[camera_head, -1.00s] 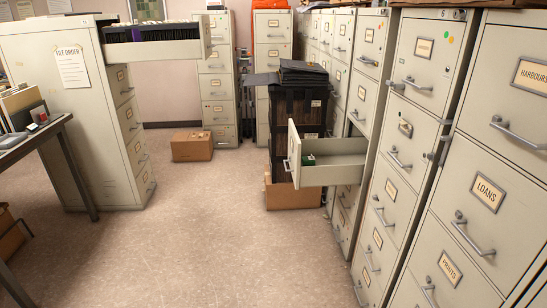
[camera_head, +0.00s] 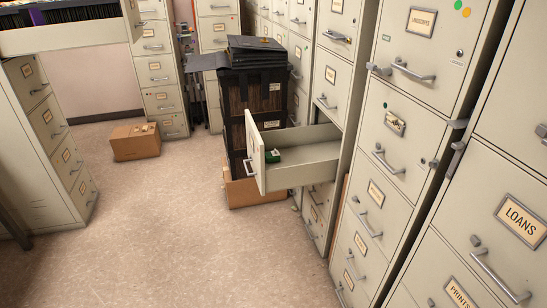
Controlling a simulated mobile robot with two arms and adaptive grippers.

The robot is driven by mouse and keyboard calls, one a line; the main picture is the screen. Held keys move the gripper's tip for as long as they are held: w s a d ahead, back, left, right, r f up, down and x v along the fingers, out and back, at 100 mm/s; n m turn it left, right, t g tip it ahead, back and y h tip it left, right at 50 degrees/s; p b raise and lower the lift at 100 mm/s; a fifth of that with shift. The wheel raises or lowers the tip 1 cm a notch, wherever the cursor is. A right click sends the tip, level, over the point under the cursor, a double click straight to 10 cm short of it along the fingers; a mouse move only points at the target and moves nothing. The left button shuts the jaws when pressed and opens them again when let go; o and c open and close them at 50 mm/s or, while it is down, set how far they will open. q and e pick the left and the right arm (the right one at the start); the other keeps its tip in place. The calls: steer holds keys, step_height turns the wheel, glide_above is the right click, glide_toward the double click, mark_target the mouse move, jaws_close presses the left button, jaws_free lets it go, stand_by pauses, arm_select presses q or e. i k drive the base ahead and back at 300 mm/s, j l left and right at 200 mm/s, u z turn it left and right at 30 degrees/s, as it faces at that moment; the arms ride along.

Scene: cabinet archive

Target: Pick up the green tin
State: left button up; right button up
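A small green tin (camera_head: 273,156) lies inside an open drawer (camera_head: 300,175) of the cabinet row on the right, near the drawer's front panel. The drawer's front and side walls hide part of what is around the tin. Neither of my grippers shows in the head view.
Cabinets (camera_head: 395,150) line the right side. A stack of black crates (camera_head: 252,110) with folders on top stands just behind the open drawer, in a cardboard box (camera_head: 252,192). Another open drawer (camera_head: 75,36) juts out at the upper left. A closed carton (camera_head: 135,142) sits on the floor. The floor (camera_head: 170,230) in the middle is clear.

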mark_target(269, 157)
steer(key=i+j+z, duration=0.1)
steer(key=z, duration=1)
steer(key=i+j+z, duration=0.3)
steer(key=j, duration=0.2)
steer(key=i+j+z, duration=0.1)
steer(key=j+z, duration=0.2)
steer(key=j, duration=0.25)
steer(key=i+j+z, duration=0.1)
steer(key=j+z, duration=0.2)
steer(key=j, duration=0.25)
steer(key=j+z, duration=0.3)
steer(key=j, duration=0.3)
